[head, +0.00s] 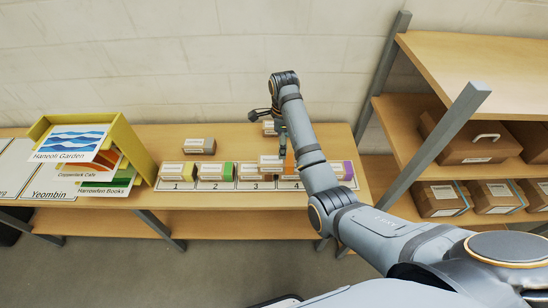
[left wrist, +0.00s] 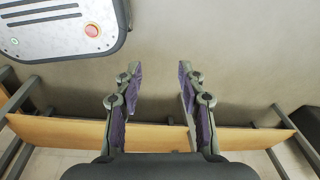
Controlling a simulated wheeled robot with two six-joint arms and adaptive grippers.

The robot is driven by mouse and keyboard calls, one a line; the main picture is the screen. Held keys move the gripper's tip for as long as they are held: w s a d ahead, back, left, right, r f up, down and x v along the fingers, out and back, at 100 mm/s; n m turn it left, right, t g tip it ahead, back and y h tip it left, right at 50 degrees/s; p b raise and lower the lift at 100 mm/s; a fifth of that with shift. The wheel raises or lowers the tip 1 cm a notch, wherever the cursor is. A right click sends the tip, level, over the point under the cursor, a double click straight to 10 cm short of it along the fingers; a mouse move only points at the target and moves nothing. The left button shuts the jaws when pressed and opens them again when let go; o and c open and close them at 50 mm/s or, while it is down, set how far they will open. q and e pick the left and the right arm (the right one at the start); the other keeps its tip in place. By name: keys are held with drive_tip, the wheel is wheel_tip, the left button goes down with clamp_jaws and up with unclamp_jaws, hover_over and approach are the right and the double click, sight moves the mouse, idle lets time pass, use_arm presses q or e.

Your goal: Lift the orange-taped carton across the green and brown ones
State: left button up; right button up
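The orange-taped carton (head: 270,161) shows in the head view near slots 3 and 4, a little higher in the picture than its neighbours. The green-taped carton (head: 211,171) sits on slot 2. The brown-taped carton (head: 247,171) sits on slot 3. My right gripper (head: 283,150) points down at the orange tape, largely hidden by my own arm; I cannot tell whether its fingers are closed on the carton.
A yellow-taped carton (head: 174,171) is on slot 1 and a purple-taped one (head: 348,170) on slot 5. A grey-topped carton (head: 199,146) and another carton (head: 268,128) stand behind the row. A yellow sign holder (head: 138,147) is left; shelving (head: 470,60) stands right.

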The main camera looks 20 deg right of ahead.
sight(278, 160)
drive_tip(key=shift+w+f, duration=0.1)
drive_tip(key=shift+w, duration=0.05)
drive_tip(key=f, duration=0.2)
drive_tip(key=f+p, duration=0.1)
drive_tip(key=f, duration=0.1)
drive_tip(key=shift+s+a, duration=0.15)
drive_tip(key=shift+s, duration=0.25)
drive_tip(key=shift+w+f, duration=0.15)
drive_tip(key=shift+f, duration=0.65)
drive_tip(key=f, duration=0.2)
drive_tip(key=f+p, duration=0.1)
drive_tip(key=f, duration=0.1)
drive_tip(key=shift+a, duration=0.4)
use_arm(q)
drive_tip(key=shift+s+a+r, duration=0.1)
drive_tip(key=shift+s+r, duration=0.1)
drive_tip(key=shift+r, duration=0.4)
drive_tip(key=shift+s+r, duration=0.2)
drive_tip(key=shift+r, duration=0.35)
use_arm(e)
drive_tip(key=shift+f, duration=0.3)
use_arm(q)
drive_tip(key=shift+s, duration=0.2)
use_arm(e)
drive_tip(key=c, duration=1.3)
